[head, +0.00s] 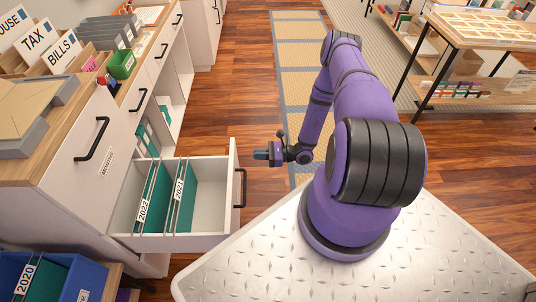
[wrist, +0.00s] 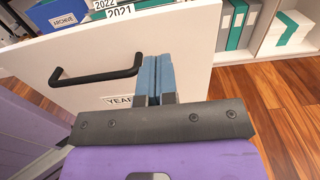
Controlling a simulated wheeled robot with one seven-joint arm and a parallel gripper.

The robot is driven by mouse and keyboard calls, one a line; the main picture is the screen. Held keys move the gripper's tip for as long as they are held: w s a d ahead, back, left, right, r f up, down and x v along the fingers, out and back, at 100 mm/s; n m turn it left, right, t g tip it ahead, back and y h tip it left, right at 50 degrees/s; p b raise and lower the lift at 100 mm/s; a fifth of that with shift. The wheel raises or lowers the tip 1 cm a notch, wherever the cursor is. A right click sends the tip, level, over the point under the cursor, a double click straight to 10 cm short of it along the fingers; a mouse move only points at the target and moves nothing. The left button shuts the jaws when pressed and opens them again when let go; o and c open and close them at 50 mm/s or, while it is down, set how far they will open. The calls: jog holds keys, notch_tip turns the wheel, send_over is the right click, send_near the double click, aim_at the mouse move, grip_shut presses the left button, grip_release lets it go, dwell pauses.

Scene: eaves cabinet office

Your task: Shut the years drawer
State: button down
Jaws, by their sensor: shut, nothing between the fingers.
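The years drawer (head: 216,232) is pulled out from the cabinet at the left in the head view. It holds green folders labelled 2022 (head: 150,198) and 2021 (head: 182,195). Its white front with a black handle (head: 240,188) faces my base. My gripper (head: 262,154) is beside the drawer front, past the handle's far end. In the wrist view the blue fingers (wrist: 155,75) are closed together in front of the drawer front (wrist: 200,50), right of the black handle (wrist: 95,73). The label, partly hidden, reads YEAR. I cannot tell whether the fingers touch the front.
A closed drawer with a black handle (head: 93,138) is left of the open one. A blue box (head: 60,275) with a 2020 folder stands at the lower left. Wooden floor (head: 240,90) is clear beyond my arm. A shelf table (head: 480,25) stands at the far right.

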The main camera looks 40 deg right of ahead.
jog(key=x, duration=0.7)
jog(key=shift+w+a, duration=0.15)
jog(key=shift+a, duration=0.1)
